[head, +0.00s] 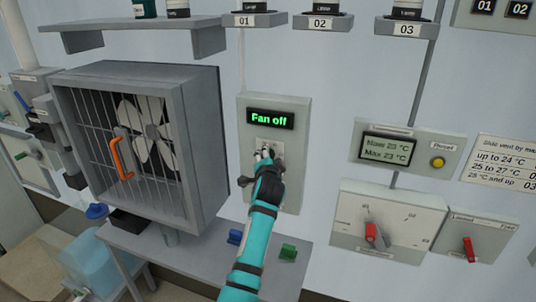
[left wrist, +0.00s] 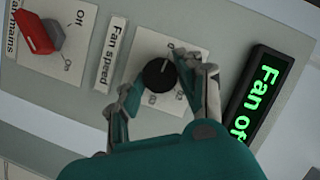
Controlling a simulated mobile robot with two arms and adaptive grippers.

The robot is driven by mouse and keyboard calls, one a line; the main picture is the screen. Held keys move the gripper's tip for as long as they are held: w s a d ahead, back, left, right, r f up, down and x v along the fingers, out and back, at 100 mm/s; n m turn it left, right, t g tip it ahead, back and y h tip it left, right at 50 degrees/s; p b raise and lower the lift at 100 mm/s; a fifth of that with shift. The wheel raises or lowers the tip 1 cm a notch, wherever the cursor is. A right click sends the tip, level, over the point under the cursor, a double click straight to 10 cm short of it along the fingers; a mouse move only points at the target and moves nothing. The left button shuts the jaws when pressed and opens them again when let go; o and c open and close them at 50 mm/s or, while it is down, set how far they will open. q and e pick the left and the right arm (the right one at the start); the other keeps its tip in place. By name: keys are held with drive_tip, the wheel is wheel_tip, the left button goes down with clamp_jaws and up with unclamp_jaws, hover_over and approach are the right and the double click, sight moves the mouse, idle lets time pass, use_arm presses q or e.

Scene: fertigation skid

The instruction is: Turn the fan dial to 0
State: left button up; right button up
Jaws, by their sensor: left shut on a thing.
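The fan dial (left wrist: 158,75) is a round black knob with a white mark, on a pale plate labelled "Fan speed". In the left wrist view its mark points up and slightly right, towards a small "0"-like figure; other figures are partly hidden by the fingers. My left gripper (left wrist: 160,83) is shut on the dial, one finger on each side. In the head view my left gripper (head: 266,158) covers most of the dial. My right gripper is not in view.
A caged fan (head: 145,140) with an orange handle (head: 121,157) stands to the left. A red switch (left wrist: 36,34) sits on the same panel. To the right are a temperature box (head: 405,148) and red-handled switches (head: 374,236). A shelf (head: 190,262) lies below.

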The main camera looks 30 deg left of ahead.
use_arm(q)
drive_tip(key=shift+f+n, duration=0.15)
drive_tip(key=shift+n, duration=0.25)
drive_tip(key=o, duration=1.1)
drive_tip(key=shift+o, duration=0.2)
drive_tip(key=v, duration=1.2)
drive_tip(key=shift+r, duration=0.25)
drive_tip(key=shift+a, duration=0.1)
